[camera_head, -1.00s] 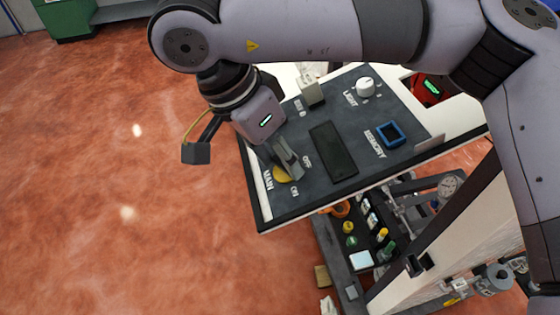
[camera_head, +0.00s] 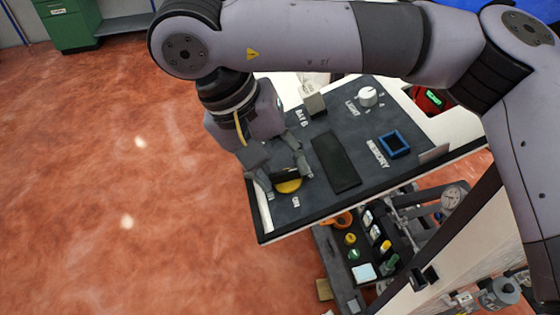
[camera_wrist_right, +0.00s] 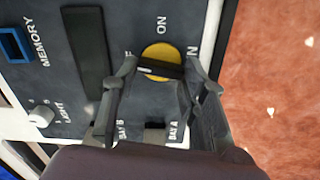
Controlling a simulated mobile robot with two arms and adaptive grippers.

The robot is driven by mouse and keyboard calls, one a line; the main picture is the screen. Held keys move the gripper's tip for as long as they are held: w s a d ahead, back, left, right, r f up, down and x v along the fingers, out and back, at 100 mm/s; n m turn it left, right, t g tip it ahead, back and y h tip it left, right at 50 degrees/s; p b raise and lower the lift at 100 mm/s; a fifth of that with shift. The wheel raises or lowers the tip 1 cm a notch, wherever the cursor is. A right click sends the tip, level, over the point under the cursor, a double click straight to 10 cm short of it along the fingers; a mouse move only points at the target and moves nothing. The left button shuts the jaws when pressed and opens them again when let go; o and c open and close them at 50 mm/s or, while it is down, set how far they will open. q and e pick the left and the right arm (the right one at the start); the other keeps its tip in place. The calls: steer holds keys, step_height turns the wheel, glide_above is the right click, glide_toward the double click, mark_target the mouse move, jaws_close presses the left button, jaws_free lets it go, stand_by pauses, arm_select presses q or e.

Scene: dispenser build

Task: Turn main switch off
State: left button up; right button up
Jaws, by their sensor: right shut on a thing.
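The main switch is a yellow round base (camera_head: 289,186) with a dark handle across it, on the dark sloping panel (camera_head: 300,215); it also shows in the wrist view (camera_wrist_right: 158,50). My right gripper (camera_head: 284,174) has a finger at each end of the dark handle and is shut on it. In the wrist view the right gripper (camera_wrist_right: 162,70) spans the handle, which lies crosswise over the disc. The ON label (camera_wrist_right: 162,25) is clear beyond the disc. The OFF label is mostly hidden by a finger. My left gripper is not in view.
The panel also carries a dark rectangular plate (camera_head: 336,163), a white LIGHT knob (camera_head: 367,96) and a blue MEMORY frame (camera_head: 394,144). Bay slots show near the gripper in the wrist view. A lower shelf with several small parts (camera_head: 365,245) is below. Red floor is open at left.

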steer(key=shift+n, duration=1.1)
steer(key=o, duration=1.2)
steer(key=shift+c, duration=0.2)
steer(key=v, duration=1.2)
